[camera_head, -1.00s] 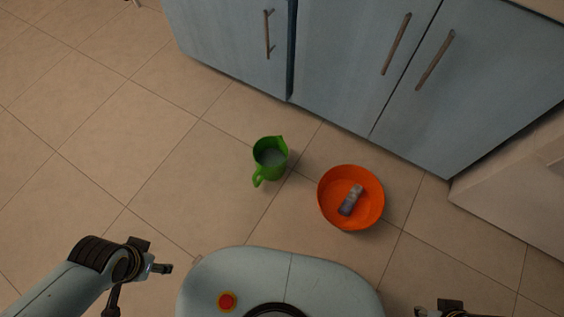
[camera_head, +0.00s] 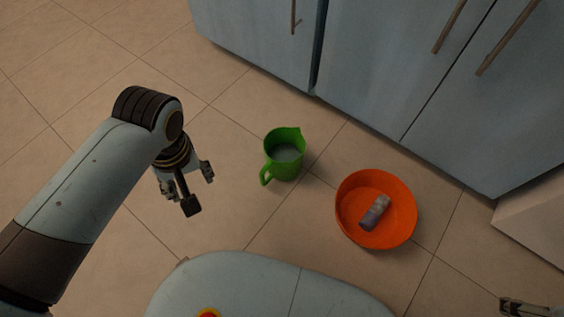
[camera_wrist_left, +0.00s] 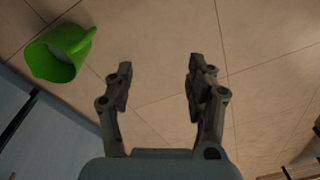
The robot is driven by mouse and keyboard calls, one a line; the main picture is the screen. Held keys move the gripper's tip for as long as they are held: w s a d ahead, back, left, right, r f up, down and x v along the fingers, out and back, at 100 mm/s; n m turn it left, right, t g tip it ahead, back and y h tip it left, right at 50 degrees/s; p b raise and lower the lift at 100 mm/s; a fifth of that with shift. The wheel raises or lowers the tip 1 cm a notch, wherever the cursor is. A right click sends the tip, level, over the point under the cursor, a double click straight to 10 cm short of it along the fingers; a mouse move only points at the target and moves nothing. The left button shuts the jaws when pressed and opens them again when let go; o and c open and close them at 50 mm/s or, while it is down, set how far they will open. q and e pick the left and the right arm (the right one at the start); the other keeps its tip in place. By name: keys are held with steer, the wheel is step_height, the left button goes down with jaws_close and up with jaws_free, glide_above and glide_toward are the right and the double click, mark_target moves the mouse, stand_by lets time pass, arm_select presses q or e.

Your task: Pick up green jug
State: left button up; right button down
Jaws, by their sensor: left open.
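The green jug (camera_head: 285,158) stands upright on the tiled floor near the middle of the head view, its handle toward the lower left. Its inside looks greyish. My left gripper (camera_head: 199,188) is to the left of the jug, apart from it, fingers open and empty. In the left wrist view the jug (camera_wrist_left: 57,55) is at the upper left, outside the open fingers of my left gripper (camera_wrist_left: 158,75). Only a small part of my right gripper (camera_head: 527,308) shows at the lower right edge of the head view; its jaws are unclear.
An orange bowl (camera_head: 351,223) with a small grey-purple cylinder (camera_head: 375,212) in it stands on the floor right of the jug. Blue cabinets (camera_head: 390,75) with metal handles line the back. The floor (camera_head: 90,90) at the left is clear.

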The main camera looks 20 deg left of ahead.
arm_select(q)
steer(key=w+d+f+n, duration=0.5)
steer(key=w+d+n, duration=0.1)
steer(key=w, duration=0.4)
steer(key=n+b, duration=0.4)
steer(key=b, duration=0.1)
glide_above(279, 162)
step_height(279, 162, down, 7)
steer(key=shift+s+f+h, duration=0.2)
steer(key=shift+s+h, duration=0.15)
steer(key=shift+h, duration=0.05)
arm_select(e)
steer(key=w+a+f+t, duration=0.1)
steer(key=w+f+t, duration=0.3)
steer(key=f+t, duration=0.2)
steer(key=shift+w+a+f+t+y, duration=0.15)
steer(key=shift+w+f+t+y, duration=0.25)
steer(key=shift+t, duration=0.7)
